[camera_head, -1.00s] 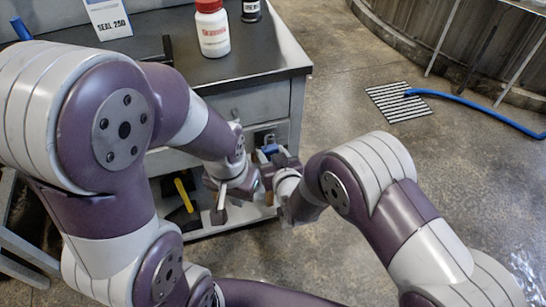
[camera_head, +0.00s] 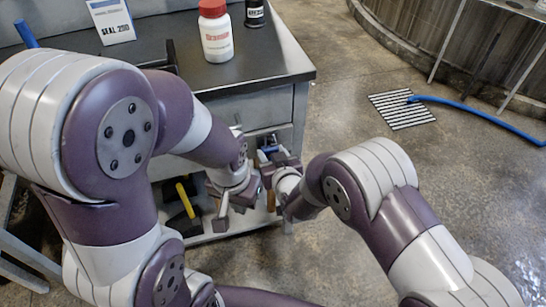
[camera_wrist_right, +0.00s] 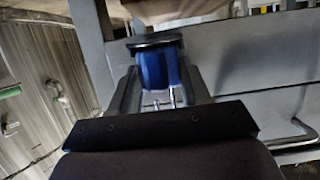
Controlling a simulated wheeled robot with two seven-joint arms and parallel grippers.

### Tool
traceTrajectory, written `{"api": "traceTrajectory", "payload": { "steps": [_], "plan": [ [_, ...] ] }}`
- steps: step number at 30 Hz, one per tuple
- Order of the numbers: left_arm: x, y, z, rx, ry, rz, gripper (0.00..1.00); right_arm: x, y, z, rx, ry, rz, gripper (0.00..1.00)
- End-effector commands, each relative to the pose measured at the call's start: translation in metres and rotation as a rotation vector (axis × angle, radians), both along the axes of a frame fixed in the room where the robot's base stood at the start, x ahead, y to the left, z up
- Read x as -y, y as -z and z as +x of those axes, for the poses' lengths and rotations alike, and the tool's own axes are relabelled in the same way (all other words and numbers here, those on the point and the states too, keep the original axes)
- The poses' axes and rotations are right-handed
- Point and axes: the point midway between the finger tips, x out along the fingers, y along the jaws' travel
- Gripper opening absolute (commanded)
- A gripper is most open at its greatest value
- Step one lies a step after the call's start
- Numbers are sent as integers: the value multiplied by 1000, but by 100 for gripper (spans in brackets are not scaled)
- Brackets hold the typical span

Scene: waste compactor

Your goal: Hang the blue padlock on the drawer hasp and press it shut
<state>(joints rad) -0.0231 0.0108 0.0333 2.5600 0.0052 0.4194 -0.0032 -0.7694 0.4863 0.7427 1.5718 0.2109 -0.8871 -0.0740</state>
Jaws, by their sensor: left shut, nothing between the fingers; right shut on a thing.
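The blue padlock (camera_wrist_right: 160,70) sits between the fingers of my right gripper (camera_wrist_right: 160,92), which is shut on it. Thin silver metal, likely its shackle, shows below the blue body in the wrist view. A dark flat piece lies across its far end. In the head view, a small patch of the blue padlock (camera_head: 269,149) shows at my right gripper (camera_head: 272,156), close to the drawer front (camera_head: 253,107). The drawer hasp is not clearly made out; whether the padlock touches it cannot be told. My left gripper (camera_head: 221,212) is shut and empty, lower and left of the right one.
The dark-topped cabinet (camera_head: 262,66) carries a white bottle with a red cap (camera_head: 215,35), a dark container (camera_head: 253,12) and a sign card (camera_head: 110,20). A yellow-handled tool (camera_head: 185,200) is on the lower shelf. A floor grate (camera_head: 403,109) and blue hose (camera_head: 480,115) lie right.

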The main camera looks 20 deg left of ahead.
Motion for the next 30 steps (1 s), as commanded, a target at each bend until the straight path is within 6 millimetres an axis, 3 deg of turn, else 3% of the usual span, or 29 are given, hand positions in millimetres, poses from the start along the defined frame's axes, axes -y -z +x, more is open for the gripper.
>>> {"api": "traceTrajectory", "payload": {
  "steps": [28,29,30],
  "plan": [
    [0,5,0,0,0,0,0,-4,4,5,-1,0,-1,22],
    [0,5,0,0,0,0,0,-4,4,5,-1,0,-1,56],
    [0,5,0,0,0,0,0,-4,4,5,-1,0,-1,69]
  ]
}}
